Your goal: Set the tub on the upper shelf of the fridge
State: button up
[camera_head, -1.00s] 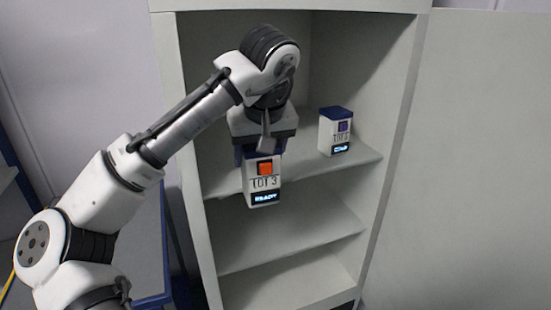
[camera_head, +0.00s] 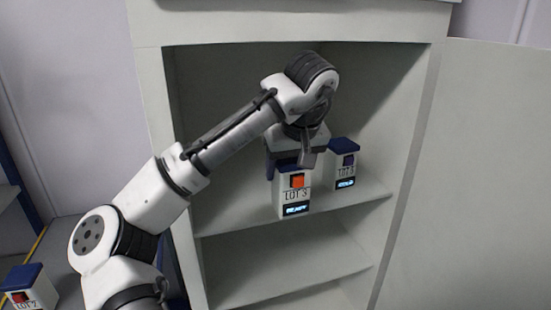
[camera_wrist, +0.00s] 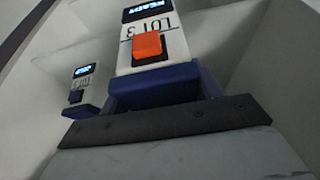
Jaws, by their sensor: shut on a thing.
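The tub (camera_head: 294,196) is white with a blue lid, an orange square, the label "LOT 3" and a lit "READY" display. My gripper (camera_head: 293,165) is shut on its lid end from above and holds it upright. The tub is at the upper shelf (camera_head: 240,217) of the open fridge, near the front edge. I cannot tell if its base touches the shelf. In the wrist view the held tub (camera_wrist: 155,45) shows close up, its blue lid nearest the gripper (camera_wrist: 160,95).
A second blue-lidded tub (camera_head: 343,168) with a purple square stands on the same shelf, just right of the held one. A lower shelf (camera_head: 290,268) is empty. The fridge door (camera_head: 480,180) is open at right. Another tub (camera_head: 30,288), "LOT 2", stands at lower left.

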aim_at(298, 174)
jog(key=w+a+f+p, duration=0.3)
jog(key=w, duration=0.6)
jog(key=shift+f, duration=0.35)
jog(key=o, duration=1.1)
jog(key=shift+o, duration=0.2)
jog(key=s+d+r+b, duration=0.1)
jog(key=s, duration=0.3)
jog(key=s+d+r+b, duration=0.1)
jog(key=s+b, duration=0.1)
jog(key=s, duration=0.2)
jog(key=s+d+r+b, duration=0.1)
jog(key=s+d, duration=0.1)
jog(key=s, duration=0.2)
jog(key=shift+s+d+b, duration=0.1)
jog(key=shift+s+b, duration=0.15)
jog(key=shift+b, duration=0.1)
